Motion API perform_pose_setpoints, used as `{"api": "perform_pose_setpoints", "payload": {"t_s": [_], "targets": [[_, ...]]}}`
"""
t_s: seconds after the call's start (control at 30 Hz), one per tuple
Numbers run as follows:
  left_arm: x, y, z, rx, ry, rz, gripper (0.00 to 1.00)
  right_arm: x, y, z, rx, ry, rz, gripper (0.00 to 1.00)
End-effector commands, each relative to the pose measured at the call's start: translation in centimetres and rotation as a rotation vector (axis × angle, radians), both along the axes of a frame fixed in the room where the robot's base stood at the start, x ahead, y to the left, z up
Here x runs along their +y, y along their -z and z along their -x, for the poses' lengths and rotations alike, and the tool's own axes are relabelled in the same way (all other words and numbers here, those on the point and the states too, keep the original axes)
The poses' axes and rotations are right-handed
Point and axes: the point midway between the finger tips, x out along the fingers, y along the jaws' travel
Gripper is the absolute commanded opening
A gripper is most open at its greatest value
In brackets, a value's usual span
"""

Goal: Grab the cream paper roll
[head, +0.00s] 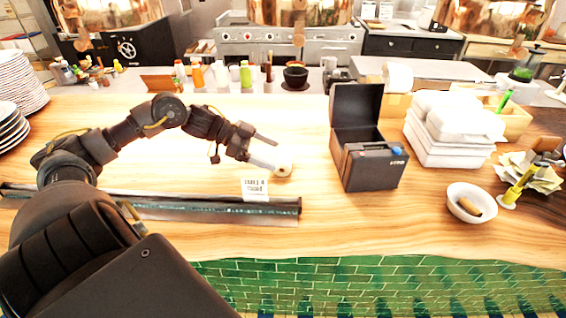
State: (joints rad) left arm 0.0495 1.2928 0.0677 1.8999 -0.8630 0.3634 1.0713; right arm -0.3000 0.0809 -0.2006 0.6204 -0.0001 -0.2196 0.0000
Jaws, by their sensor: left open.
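A small cream paper roll (284,170) sits on the wooden counter, left of the black box. My left gripper (275,156) reaches in from the left with its two fingers spread apart. The nearer fingertip is at the left side of the roll and overlaps it in the picture; I cannot tell whether they touch. The farther finger is beyond the roll, with nothing between the fingers that I can see. My right gripper is not in view.
A black box with a raised lid (356,105) stands right of the roll. A white card (255,189) stands in front, by a dark rail (160,206). White containers (448,140) and a white bowl (461,214) are at the right. Bottles and a dark pot (295,77) line the back.

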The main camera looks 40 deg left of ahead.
Motion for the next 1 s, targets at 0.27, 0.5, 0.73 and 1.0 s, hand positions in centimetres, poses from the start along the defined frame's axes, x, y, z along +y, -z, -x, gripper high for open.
{"api": "perform_pose_setpoints", "payload": {"t_s": [0.27, 0.5, 0.73, 1.0], "targets": [[-2.1, 1.1, -2.0, -0.002, 0.001, 0.005, 0.81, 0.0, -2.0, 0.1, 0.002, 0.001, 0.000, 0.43], [-3.2, 2.3, -2.8, 0.001, 0.001, -0.001, 0.81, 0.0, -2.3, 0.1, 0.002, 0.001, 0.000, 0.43], [-3.2, 2.4, -2.8, 0.001, 0.000, -0.001, 0.74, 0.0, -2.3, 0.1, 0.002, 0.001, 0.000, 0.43], [-3.2, 2.4, -2.8, 0.001, 0.000, -0.001, 0.39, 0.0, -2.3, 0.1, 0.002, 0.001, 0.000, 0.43]]}}
